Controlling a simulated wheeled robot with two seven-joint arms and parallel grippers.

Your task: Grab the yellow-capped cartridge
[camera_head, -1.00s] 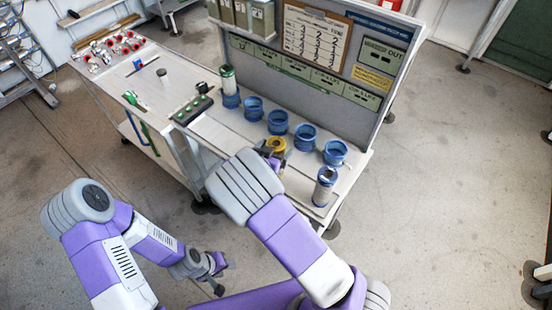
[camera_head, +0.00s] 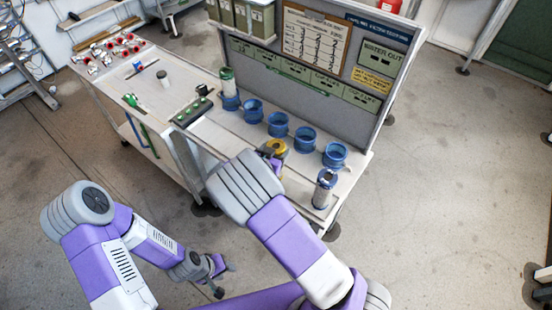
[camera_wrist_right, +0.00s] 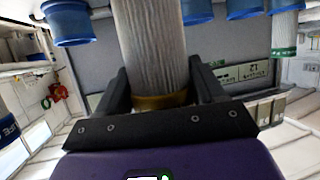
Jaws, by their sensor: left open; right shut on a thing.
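The yellow-capped cartridge shows in the head view as a yellow cap (camera_head: 276,146) just beyond my right wrist. The rest of it is hidden there. In the right wrist view, its pale ribbed body (camera_wrist_right: 152,45) runs up between the two black fingers, with a yellow band (camera_wrist_right: 163,101) at the palm end. My right gripper (camera_wrist_right: 158,88) is shut on this cartridge; its fingers are mostly hidden in the head view. My left gripper (camera_head: 220,276) is open and empty, low over the floor in front of the bench, far from the cartridge.
Several blue ring holders (camera_head: 278,124) stand in a row on the bench (camera_head: 208,130). A green-capped cartridge (camera_head: 227,80) stands in the far left one. A blue-banded cartridge (camera_head: 324,188) stands at the bench's near right end. An upright panel (camera_head: 300,80) closes off the back.

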